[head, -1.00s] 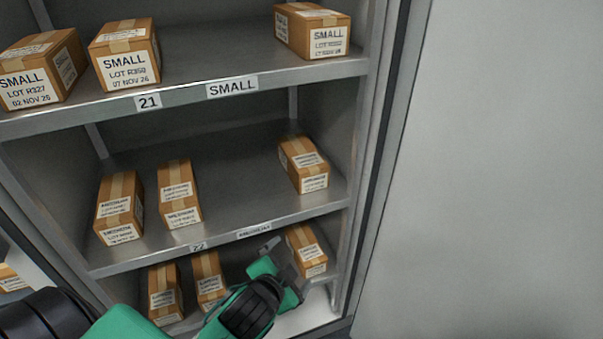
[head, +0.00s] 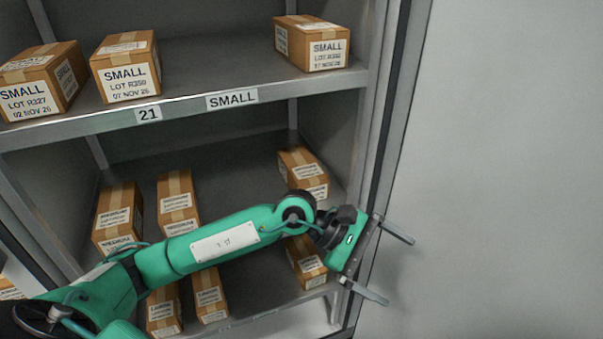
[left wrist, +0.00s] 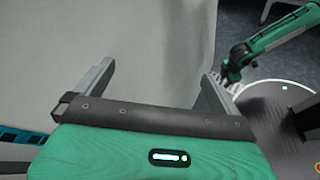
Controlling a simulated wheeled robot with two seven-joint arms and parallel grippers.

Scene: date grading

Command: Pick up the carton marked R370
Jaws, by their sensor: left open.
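No label in view reads clearly as R370. On the upper shelf a carton marked LOT R327 (head: 38,82) and one that looks like R350 (head: 125,68) stand left, and another carton (head: 310,43) stands right, its lot hard to read. Middle-shelf cartons (head: 118,215), (head: 178,203), (head: 302,172) have labels too small to read. My left gripper (head: 400,272) is open and empty, right of the shelf unit, before the pale panel. Its open fingers also show in the left wrist view (left wrist: 158,70). A green arm, seemingly my right, ends in a dark gripper (left wrist: 228,78), its jaws unclear.
Several cartons stand on the lowest shelf, including one at left (head: 163,310) and one partly behind my arm (head: 306,262). The shelf unit's right upright (head: 378,150) is close to my left wrist. The pale panel (head: 500,150) right of it is bare.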

